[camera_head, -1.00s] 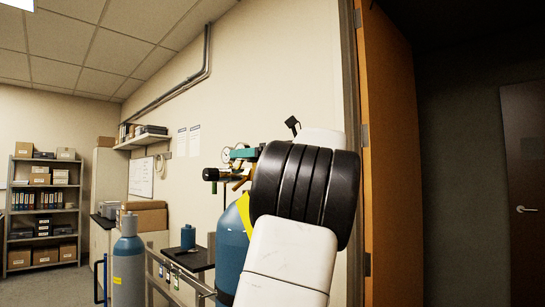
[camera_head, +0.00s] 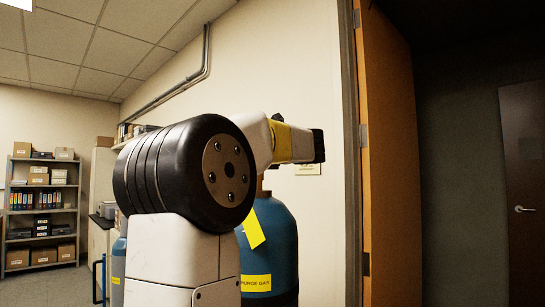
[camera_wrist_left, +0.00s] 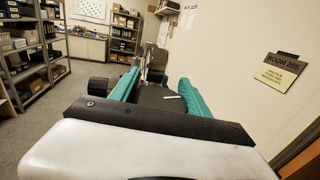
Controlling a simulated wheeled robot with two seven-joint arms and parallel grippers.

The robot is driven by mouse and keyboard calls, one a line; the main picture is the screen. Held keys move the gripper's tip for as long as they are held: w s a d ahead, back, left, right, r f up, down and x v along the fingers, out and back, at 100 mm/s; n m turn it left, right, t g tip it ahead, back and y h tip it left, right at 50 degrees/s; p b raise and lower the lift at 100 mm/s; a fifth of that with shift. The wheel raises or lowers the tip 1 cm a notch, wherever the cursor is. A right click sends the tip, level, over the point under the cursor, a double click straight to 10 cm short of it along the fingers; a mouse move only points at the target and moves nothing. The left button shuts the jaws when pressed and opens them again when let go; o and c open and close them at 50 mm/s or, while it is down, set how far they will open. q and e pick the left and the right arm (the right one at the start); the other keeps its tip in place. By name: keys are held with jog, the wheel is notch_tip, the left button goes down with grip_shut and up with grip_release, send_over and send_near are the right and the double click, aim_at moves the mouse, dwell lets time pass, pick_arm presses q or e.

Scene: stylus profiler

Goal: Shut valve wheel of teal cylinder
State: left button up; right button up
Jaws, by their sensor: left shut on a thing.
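A blue-teal gas cylinder (camera_head: 272,245) stands behind my left arm in the head view, with a slanted yellow tag and a yellow PURGE GAS label. Its top and valve are hidden there by my arm. In the left wrist view, my left gripper (camera_wrist_left: 159,78) has its teal fingers on either side of something dark, which I take to be the valve wheel; its outline is not clear. Grey metal fittings (camera_wrist_left: 152,62) show just beyond the fingertips, and a black knob (camera_wrist_left: 98,83) sits left of them.
A wall with a room sign (camera_wrist_left: 281,70) is close on the right in the left wrist view. An orange door (camera_head: 392,150) stands right of the cylinder. A second blue cylinder (camera_head: 118,270) shows partly at the left. Shelves (camera_head: 42,212) stand at the far left.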

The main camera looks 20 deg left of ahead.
dwell(0.4)
pick_arm(q)
jog(key=o, duration=1.4)
jog(key=shift+v, duration=3.9)
